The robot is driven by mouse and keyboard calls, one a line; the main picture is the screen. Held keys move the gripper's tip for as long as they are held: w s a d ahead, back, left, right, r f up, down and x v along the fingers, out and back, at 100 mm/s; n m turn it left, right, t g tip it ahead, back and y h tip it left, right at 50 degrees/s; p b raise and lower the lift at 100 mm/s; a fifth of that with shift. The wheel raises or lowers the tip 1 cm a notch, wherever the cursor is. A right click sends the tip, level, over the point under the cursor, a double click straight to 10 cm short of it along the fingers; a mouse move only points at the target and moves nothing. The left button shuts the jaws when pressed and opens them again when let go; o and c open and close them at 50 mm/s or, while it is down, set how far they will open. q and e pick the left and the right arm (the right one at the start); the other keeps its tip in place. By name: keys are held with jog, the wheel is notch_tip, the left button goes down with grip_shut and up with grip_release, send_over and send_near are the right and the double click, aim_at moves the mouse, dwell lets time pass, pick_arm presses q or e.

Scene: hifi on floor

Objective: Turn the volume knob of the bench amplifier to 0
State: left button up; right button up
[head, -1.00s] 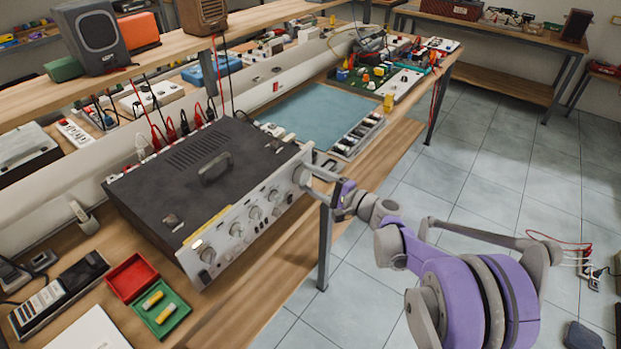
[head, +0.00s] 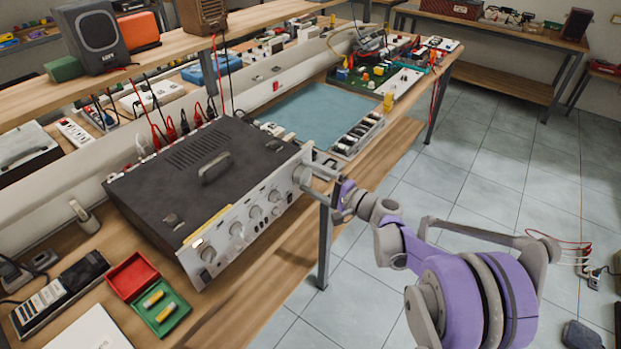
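The bench amplifier (head: 205,185) is a dark box with a silver front panel and stands on the wooden bench. The largest knob (head: 301,175), at the right end of its front panel, has my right gripper (head: 312,174) at it. The fingers of that gripper are apart, one above and one below the knob's side as seen here. I cannot tell whether they touch it. The knob's pointer mark and scale are too small to read. My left gripper is not in view.
A shelf (head: 160,55) runs above.

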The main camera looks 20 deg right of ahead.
jog(key=shift+d, duration=0.1)
jog(key=v, duration=1)
jog(key=shift+s+d, duration=0.2)
jog(key=shift+s, duration=0.1)
jog(key=s+a+n+g+h+p, duration=0.4)
jog(key=s+a+n+g+p, duration=0.25)
jog(key=s+a, duration=0.6)
jog(key=s+d+n+h+p, duration=0.1)
jog(key=s+d+n+h, duration=0.1)
jog(key=s, duration=0.2)
jog(key=s+d+n+g+h+p, duration=0.1)
jog(key=s+n+h, duration=0.1)
jog(key=s, duration=0.3)
jog(key=s+d+r+n+g+h+p, duration=0.1)
jog(key=s+d+n+h, duration=0.1)
jog(key=s, duration=0.3)
jog(key=shift+d+h, duration=0.3)
jog(key=shift+h, duration=0.2)
